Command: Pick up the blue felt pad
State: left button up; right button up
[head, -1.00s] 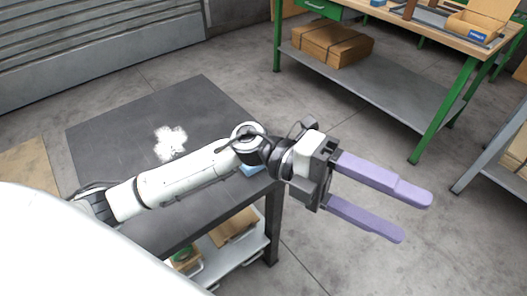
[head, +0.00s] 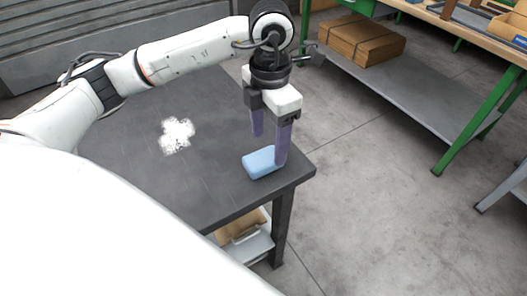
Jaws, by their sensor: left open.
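The blue felt pad (head: 260,163) lies on the dark table (head: 212,188) near its right front corner. My left gripper (head: 270,150) points down over the pad with its two purple fingers apart. The nearer finger overlaps the pad's right end in the picture, and the other finger shows behind the pad. I cannot tell whether the fingers touch the pad. My right gripper is not in view.
A white powdery patch (head: 177,135) lies on the table to the left of the pad. A lower shelf (head: 247,250) holds a cardboard piece. A green-legged workbench (head: 470,125) with a cardboard box (head: 362,40) stands at the upper right, with clear floor between.

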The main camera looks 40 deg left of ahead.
aim_at(265, 157)
pick_arm(q)
jog(key=f, duration=0.5)
jog(key=shift+s+a+f, duration=0.15)
jog(key=shift+a+f, duration=0.05)
jog(key=shift+a, duration=0.15)
jog(key=c, duration=1.1)
jog(key=shift+c, duration=0.2)
jog(key=shift+r, duration=0.1)
notch_tip(265, 157, up, 10)
